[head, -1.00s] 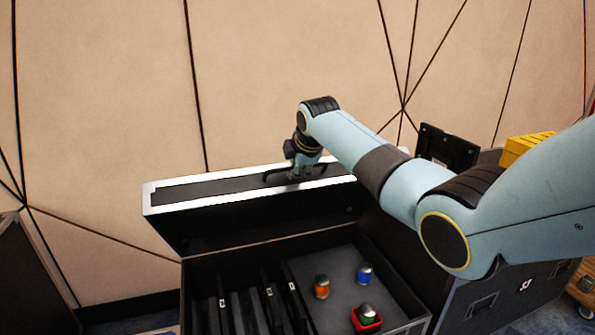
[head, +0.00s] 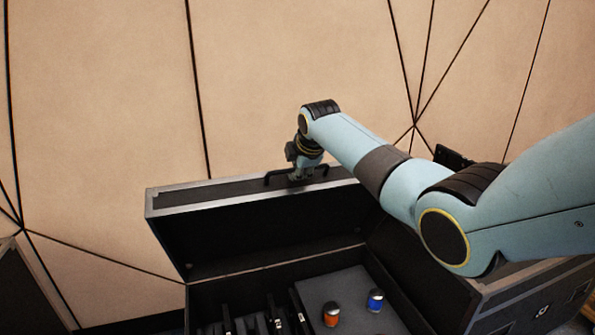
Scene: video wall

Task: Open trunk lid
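The trunk lid (head: 250,232) stands raised at the back of the open black trunk (head: 213,290), its dark inside facing me and its metal-edged rim upward. A black handle (head: 270,179) sits on the top face of the lid. My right gripper (head: 302,177) is at the handle, pointing down. Its fingers are small and dark against the handle, so I cannot tell if they are closed around it. My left gripper is not in view.
An orange can (head: 331,314) and a blue can (head: 376,299) stand on a grey panel inside the trunk, beside black dividers (head: 278,318). A wall (head: 100,110) rises behind. Another dark case (head: 540,295) stands at the right.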

